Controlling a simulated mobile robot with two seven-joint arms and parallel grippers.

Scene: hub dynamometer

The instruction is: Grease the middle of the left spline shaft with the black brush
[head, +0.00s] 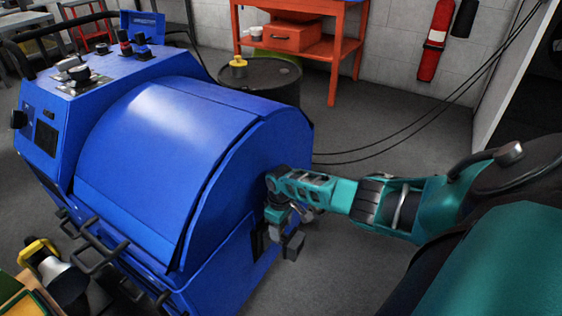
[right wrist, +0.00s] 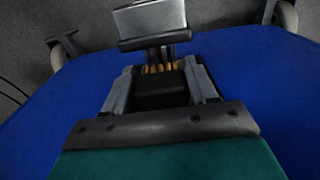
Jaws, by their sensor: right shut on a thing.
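My right gripper (head: 281,222) reaches in from the right, beside the right end of the blue machine, pointing down. It is shut on a dark thing with a grey block-like end (head: 293,245). In the right wrist view, the held thing shows beyond the fingers as a dark bar with a pale grey block (right wrist: 150,18). Tan strips show between the fingers. It appears to be the black brush, but bristles cannot be made out. No spline shaft is visible in either view. My left gripper is not in view.
The blue machine (head: 165,130) with its rounded hood fills the left and middle. Behind it stand a dark drum (head: 270,80) and an orange workbench (head: 330,45). Black bars (head: 105,245) run along its front. Open grey floor (head: 350,120) lies to the right, crossed by cables.

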